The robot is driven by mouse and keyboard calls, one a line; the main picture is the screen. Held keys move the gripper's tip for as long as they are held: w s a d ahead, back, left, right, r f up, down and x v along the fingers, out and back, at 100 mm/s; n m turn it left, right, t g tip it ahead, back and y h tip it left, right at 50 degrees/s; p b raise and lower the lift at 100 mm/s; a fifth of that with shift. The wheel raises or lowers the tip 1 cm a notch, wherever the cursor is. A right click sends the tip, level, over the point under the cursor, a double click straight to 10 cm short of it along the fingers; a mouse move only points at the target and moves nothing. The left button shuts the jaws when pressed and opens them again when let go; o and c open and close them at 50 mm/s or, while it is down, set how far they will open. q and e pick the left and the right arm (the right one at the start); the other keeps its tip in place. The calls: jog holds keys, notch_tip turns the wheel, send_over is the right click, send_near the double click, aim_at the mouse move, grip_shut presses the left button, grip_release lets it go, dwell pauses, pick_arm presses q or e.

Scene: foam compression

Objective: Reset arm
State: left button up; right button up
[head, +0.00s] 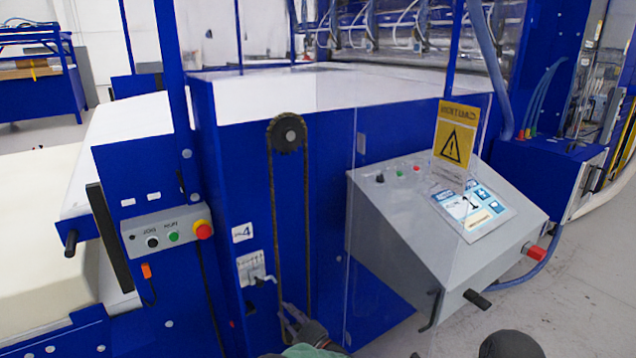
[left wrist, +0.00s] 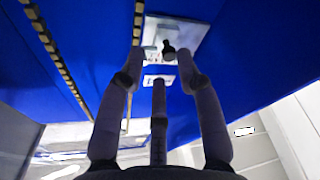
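My left gripper (head: 291,316) is low in the head view, in front of the blue machine's side panel, below a small white plate with a switch or lever (head: 256,270). In the left wrist view my left gripper (left wrist: 160,68) has its fingers spread, with nothing between them. The white plate (left wrist: 188,34) with a dark knob lies beyond the fingertips, with a visible gap to them. A dark rounded part at the bottom right of the head view may be mine; no right fingers show.
A chain (head: 307,215) runs down from a sprocket (head: 287,132) near my left gripper. A grey control console (head: 400,215) with a touch screen, red knob and warning sign (head: 454,140) juts out at right. A button box (head: 165,234) stands left. Grey floor is free at lower right.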

pick_arm(q)
notch_tip(320, 180, down, 13)
jog(key=s+a+m+h, duration=0.2)
jog(key=m+h, duration=0.6)
jog(key=h, duration=0.1)
jog(key=s+f+m+g+h, duration=0.3)
jog(key=s+f+g+h, duration=0.15)
jog(key=s+f, duration=0.5)
jog(key=s+d+m+g+h, duration=0.2)
jog(key=s+g, duration=0.7)
jog(key=s, duration=2.3)
jog(key=m+h, duration=0.2)
jog(key=h, duration=0.1)
jog(key=shift+s+r+p, duration=0.15)
jog(key=shift+s+p, duration=0.15)
jog(key=shift+p, duration=0.1)
jog(key=shift+d, duration=0.1)
